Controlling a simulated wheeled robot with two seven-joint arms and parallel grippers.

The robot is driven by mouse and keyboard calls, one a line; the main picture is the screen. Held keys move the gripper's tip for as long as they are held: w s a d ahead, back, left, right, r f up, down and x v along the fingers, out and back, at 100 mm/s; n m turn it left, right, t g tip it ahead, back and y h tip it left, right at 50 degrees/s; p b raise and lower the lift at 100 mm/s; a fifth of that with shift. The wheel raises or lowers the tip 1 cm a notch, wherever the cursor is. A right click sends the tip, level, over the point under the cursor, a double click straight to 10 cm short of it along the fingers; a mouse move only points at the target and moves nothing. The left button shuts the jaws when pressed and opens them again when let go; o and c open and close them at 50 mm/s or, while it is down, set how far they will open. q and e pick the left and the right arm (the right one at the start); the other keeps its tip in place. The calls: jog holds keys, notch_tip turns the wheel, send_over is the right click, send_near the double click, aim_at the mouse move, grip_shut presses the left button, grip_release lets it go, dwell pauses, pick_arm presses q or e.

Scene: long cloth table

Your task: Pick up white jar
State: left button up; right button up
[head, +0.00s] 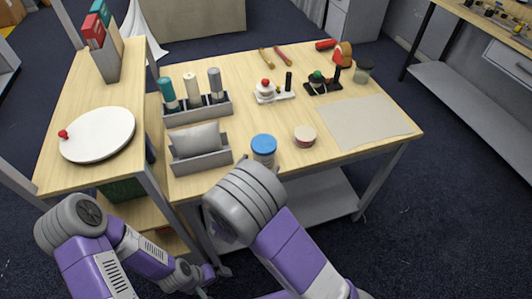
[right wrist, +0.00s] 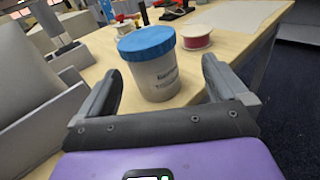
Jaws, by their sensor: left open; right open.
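The white jar (head: 264,152) with a blue lid stands upright near the front edge of the table (head: 240,125). In the right wrist view the jar (right wrist: 155,78) is straight ahead, with faint print on its side. My right gripper (right wrist: 161,76) is open, one finger to each side of the jar, with gaps visible at both sides. In the head view my right wrist largely hides this gripper (head: 262,170). My left gripper (head: 221,271) is low, in front of the table, small and partly hidden, away from the jar.
A grey bin with a pale cushion-like item (head: 198,138) stands left of the jar, below a rack of bottles (head: 197,105). A red-and-cream spool (head: 305,136) is close to its right. A beige mat (head: 365,122) lies further right. A side shelf holds a white disc (head: 98,134).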

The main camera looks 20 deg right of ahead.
aim_at(264, 144)
jog(key=shift+w+a+r+n+t+y, duration=0.3)
jog(key=shift+w+r+n+t, duration=0.15)
jog(key=shift+r, duration=0.2)
jog(key=shift+w+r, duration=0.1)
jog(key=shift+w, duration=0.3)
jog(key=x, duration=0.3)
jog(key=b+x, duration=0.1)
jog(key=x, duration=0.3)
jog(key=shift+d+f, duration=0.2)
jog(key=shift+s, duration=0.1)
jog(key=shift+c, duration=0.3)
jog(key=c, duration=0.7)
